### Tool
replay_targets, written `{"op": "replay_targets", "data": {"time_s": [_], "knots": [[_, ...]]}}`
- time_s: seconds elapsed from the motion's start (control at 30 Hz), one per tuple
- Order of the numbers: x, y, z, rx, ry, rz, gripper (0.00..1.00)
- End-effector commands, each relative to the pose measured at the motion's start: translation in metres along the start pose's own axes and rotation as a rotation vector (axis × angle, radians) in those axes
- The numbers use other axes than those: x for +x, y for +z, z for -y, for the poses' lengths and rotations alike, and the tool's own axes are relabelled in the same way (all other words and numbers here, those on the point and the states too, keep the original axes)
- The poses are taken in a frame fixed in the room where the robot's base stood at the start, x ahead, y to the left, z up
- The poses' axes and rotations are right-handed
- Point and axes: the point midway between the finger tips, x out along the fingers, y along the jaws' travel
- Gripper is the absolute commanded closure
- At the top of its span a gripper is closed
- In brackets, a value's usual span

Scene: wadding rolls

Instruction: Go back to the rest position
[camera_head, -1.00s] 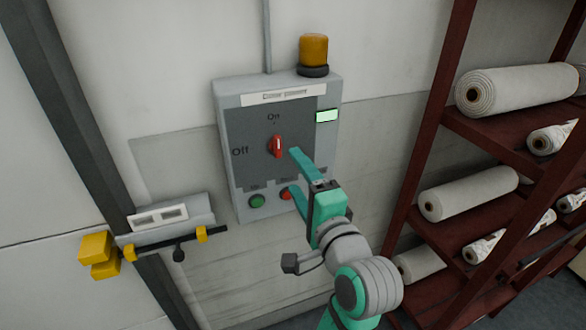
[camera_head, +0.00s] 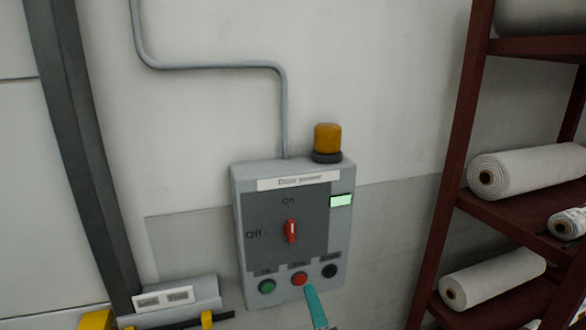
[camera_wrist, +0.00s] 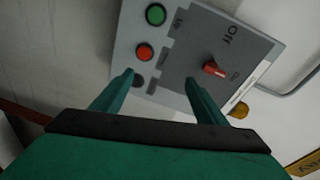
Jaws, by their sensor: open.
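My gripper (camera_wrist: 158,90) is open and empty in the wrist view, its two teal fingers apart in front of the control box. In the head view only one teal finger (camera_head: 315,306) shows at the bottom edge, below the red button; the rest of my arm is out of frame. The grey control box (camera_head: 240,215) is on the wall. Its red switch (camera_head: 291,231) points upright at "On". The switch also shows in the wrist view (camera_wrist: 214,69).
A green button (camera_head: 267,287), red button (camera_head: 299,279) and black button (camera_head: 329,271) line the box's lower edge. An orange lamp (camera_head: 327,138) tops it. A dark red rack (camera_head: 455,150) with white rolls (camera_head: 525,170) stands at the right. Yellow parts (camera_head: 97,320) sit at lower left.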

Motion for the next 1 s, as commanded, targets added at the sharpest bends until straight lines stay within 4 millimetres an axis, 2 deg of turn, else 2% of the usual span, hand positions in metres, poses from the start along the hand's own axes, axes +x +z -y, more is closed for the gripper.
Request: {"op": "replay_targets", "data": {"time_s": [0.03,0.1,0.27,0.5,0.7,1.0], "knots": [[-0.004,0.005,-0.020,-0.031,0.022,-0.010,0.33],[-0.011,0.009,-0.042,-0.082,0.039,-0.029,0.33],[-0.030,0.021,-0.087,-0.203,0.081,-0.064,0.33],[-0.070,0.041,-0.148,-0.399,0.141,-0.096,0.33],[-0.113,0.062,-0.189,-0.571,0.189,-0.104,0.33],[-0.188,0.096,-0.230,-0.838,0.245,-0.085,0.33]]}}
